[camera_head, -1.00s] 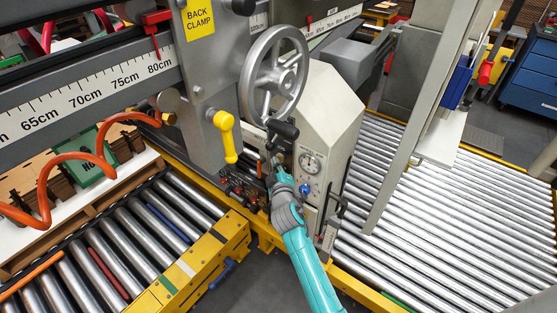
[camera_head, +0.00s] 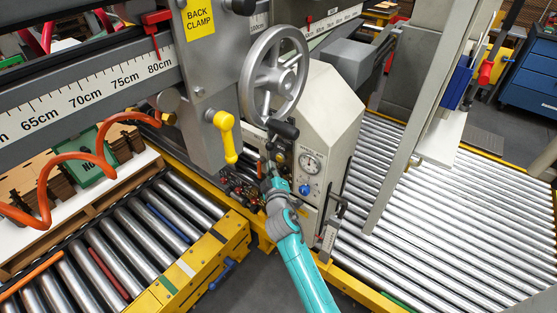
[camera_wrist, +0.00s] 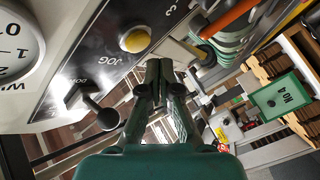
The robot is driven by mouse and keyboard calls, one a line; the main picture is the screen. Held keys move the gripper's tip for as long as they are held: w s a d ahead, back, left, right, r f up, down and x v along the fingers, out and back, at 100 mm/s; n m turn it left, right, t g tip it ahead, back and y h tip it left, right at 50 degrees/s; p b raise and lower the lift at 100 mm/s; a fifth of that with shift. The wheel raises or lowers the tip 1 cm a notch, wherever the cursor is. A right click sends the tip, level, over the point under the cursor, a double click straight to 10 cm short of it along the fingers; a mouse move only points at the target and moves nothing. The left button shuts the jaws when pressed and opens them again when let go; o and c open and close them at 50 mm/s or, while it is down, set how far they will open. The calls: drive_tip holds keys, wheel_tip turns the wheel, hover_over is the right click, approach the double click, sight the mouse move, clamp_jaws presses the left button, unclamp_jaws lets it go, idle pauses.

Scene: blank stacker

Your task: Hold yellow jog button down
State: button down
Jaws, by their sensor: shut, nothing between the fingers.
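The yellow jog button (camera_wrist: 135,40) shows in the wrist view as a round yellow cap in a pale ring on a dark panel (camera_wrist: 100,45), close to the letters JOG. My gripper (camera_wrist: 158,66) is shut and empty. In that picture its fingertips lie just below and right of the button, and they appear apart from it. In the head view my gripper (camera_head: 268,168) is at the control panel below the handwheel.
A black-knobbed lever (camera_wrist: 100,112) and a dial (camera_wrist: 18,48) sit beside the button. The large handwheel (camera_head: 303,75) and a yellow handle (camera_head: 226,135) are close above my gripper. Roller conveyors (camera_head: 450,200) run on both sides. An orange hose (camera_head: 75,160) hangs at left.

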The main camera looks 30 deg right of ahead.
drive_tip(key=shift+s+a, duration=0.25)
drive_tip(key=shift+a, duration=0.45)
drive_tip(key=shift+s+a, duration=0.3)
drive_tip(key=shift+a, duration=0.35)
drive_tip(key=shift+s+a, duration=0.25)
drive_tip(key=shift+a, duration=0.45)
drive_tip(key=shift+f, duration=0.1)
drive_tip(key=s+a+f+y, duration=0.2)
drive_tip(key=s+a+f, duration=0.1)
drive_tip(key=s, duration=0.7)
drive_tip(key=s+a+f+m+y, duration=0.1)
drive_tip(key=s+a+f+y, duration=0.2)
drive_tip(key=s, duration=0.7)
drive_tip(key=s+a+f+y, duration=0.1)
drive_tip(key=s+a+f, duration=0.25)
drive_tip(key=s, duration=0.65)
drive_tip(key=s+r+m, duration=0.1)
drive_tip(key=s+r, duration=0.3)
drive_tip(key=s, duration=0.3)
drive_tip(key=s+a+r+m, duration=0.1)
drive_tip(key=s+r+m, duration=0.1)
drive_tip(key=s, duration=0.5)
drive_tip(key=s+r+m+g+y, duration=0.1)
drive_tip(key=s+r, duration=0.4)
drive_tip(key=s, duration=0.2)
drive_tip(key=shift+s+a+r, duration=0.15)
drive_tip(key=shift+s+r, duration=0.15)
drive_tip(key=shift+s, duration=0.1)
